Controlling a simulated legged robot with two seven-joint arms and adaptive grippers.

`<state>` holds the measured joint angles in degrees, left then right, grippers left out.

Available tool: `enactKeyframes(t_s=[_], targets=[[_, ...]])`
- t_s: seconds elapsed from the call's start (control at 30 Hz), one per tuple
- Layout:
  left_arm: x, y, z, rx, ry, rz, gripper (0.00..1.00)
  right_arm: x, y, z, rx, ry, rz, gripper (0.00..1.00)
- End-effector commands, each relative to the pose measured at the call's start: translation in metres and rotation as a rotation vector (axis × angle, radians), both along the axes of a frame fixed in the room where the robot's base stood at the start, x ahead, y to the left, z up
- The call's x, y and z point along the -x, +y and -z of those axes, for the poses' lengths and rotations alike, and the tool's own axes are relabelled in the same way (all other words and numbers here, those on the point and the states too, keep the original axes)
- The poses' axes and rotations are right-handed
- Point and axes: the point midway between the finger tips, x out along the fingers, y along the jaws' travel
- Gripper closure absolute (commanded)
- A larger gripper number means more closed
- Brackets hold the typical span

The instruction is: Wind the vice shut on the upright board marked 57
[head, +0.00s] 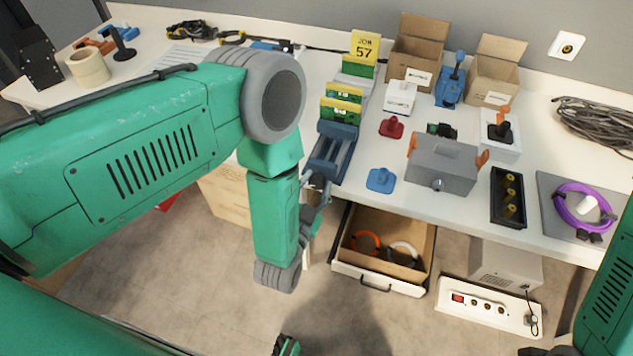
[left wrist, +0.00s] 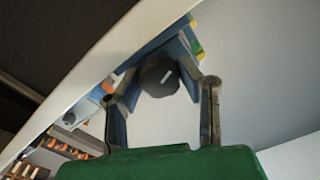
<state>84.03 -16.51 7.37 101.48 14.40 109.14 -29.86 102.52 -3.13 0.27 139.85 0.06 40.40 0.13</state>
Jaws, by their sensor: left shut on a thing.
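The blue vice (head: 333,150) lies along the bench and reaches its front edge. A yellow card marked 57 (head: 365,48) tops an upright green board at the vice's far end. Two more green boards with yellow tops (head: 341,108) stand nearer along it. My left gripper (head: 316,188) is at the vice's near end, just off the bench edge. In the left wrist view, its two fingers (left wrist: 160,88) are around a dark round knob (left wrist: 158,76) with a pale mark, and it is shut on it. Whether the jaws touch the board cannot be told.
An open drawer (head: 375,276) with orange and white rings juts out below the bench, right of my left gripper. A grey box (head: 441,165), a blue stamp-like piece (head: 381,180) and a red one (head: 391,127) stand right of the vice. Open cartons (head: 417,47) stand behind.

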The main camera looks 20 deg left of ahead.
Motion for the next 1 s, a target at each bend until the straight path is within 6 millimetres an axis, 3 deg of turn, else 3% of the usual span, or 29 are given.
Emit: enactKeyframes(t_s=[0.57,0.6,0.63,1.0], targets=[[0.0029,-0.002,0.0042,-0.029,0.012,0.005,0.97,0.0,0.0,-0.0001,0.0,0.0,0.0,0.0],[0.0029,-0.0021,0.0041,-0.028,0.012,0.005,0.57,0.0,0.0,-0.0001,0.0,0.0,0.0,0.0],[0.0028,-0.002,0.004,-0.028,0.012,0.005,0.48,0.0,0.0,-0.0001,0.0,0.0,0.0,0.0],[0.0013,-0.001,-0.0026,-0.029,0.003,0.002,0.48,0.0023,0.0,-0.0009,0.0,-0.002,0.0,0.0]])
